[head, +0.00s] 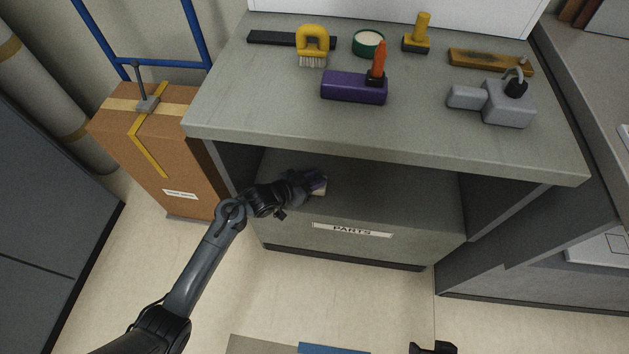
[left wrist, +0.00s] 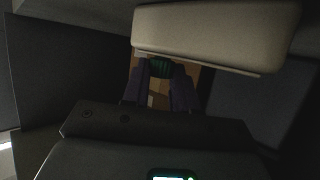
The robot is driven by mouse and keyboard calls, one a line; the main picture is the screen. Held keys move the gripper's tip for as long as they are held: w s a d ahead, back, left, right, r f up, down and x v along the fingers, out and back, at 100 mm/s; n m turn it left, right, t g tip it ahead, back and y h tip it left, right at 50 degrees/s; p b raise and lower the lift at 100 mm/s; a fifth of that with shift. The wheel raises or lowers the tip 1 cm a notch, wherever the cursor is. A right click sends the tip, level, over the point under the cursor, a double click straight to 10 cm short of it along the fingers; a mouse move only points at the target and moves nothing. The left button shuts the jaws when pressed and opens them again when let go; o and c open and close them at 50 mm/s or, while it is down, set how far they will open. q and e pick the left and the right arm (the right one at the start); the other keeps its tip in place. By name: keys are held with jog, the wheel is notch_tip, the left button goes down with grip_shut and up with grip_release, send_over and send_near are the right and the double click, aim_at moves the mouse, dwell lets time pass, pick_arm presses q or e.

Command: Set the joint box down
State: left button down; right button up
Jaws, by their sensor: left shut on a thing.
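My left gripper (head: 318,184) reaches into the shaded space under the bench top, just above the grey surface labelled PARTS. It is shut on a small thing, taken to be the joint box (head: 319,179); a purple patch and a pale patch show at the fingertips. In the dark left wrist view, purple parts, a tan part and a dark green part show between a pale slab above and a dark slab below. I cannot tell whether the box touches the surface under it. A dark piece at the bottom edge, likely my right gripper (head: 432,348), is mostly cut off.
The bench top (head: 240,115) overhangs my left gripper. On it are a purple block (head: 353,87) with an orange handle, a yellow brush (head: 312,42), a green tin (head: 368,43) and a grey device (head: 495,98). A cardboard box (head: 170,180) stands left of the bench.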

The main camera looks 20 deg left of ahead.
pick_arm(q)
jog(key=shift+r, duration=0.1)
jog(key=c, duration=0.9)
grip_release()
jog(key=shift+f, duration=0.2)
